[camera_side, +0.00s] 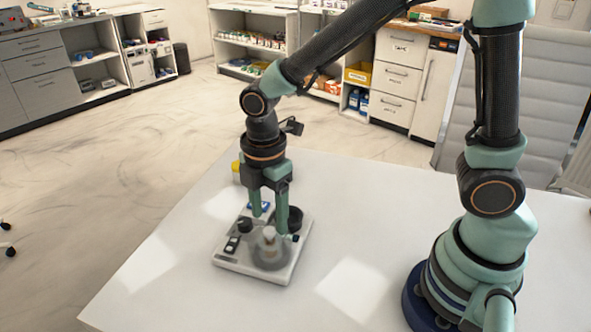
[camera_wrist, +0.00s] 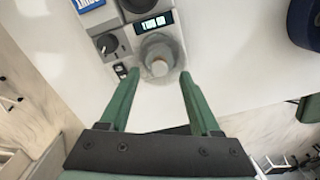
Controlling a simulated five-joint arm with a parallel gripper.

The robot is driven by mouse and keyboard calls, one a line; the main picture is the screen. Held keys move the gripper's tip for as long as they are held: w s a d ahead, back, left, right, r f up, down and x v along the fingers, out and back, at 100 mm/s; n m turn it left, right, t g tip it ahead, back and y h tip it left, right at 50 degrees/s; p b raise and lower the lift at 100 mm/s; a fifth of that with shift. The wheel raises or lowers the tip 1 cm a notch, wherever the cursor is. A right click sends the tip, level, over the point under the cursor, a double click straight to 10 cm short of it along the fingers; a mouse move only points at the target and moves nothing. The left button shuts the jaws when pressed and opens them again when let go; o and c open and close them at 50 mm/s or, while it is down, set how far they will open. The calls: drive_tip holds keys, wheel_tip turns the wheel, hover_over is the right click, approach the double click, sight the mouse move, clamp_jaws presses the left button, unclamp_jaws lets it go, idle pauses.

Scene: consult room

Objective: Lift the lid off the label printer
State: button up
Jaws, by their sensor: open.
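The label printer (camera_side: 228,262) is a flat pale grey device on the white table, with dark controls on top. A round translucent grey lid (camera_side: 270,258) with a pale tan knob sits at its front right; the lid also shows in the wrist view (camera_wrist: 150,49), its knob (camera_wrist: 159,68) near the fingertips. My gripper (camera_side: 269,222) points down above the device, fingers apart and empty. In the wrist view my gripper (camera_wrist: 158,77) has one fingertip on each side of the knob. I cannot tell whether the fingertips touch the lid.
The printer also has a lit display (camera_wrist: 153,23), a black dial (camera_wrist: 106,43) and a dark round part (camera_side: 293,222) close to my right finger. A yellow object (camera_side: 236,171) stands behind the printer. The table (camera_side: 160,262) is clear to the left and front.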

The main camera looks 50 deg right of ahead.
sight(269, 230)
wheel_tip(269, 230, down, 3)
drive_tip(key=shift+a+f, duration=0.1)
clamp_jaws()
idle(0.3)
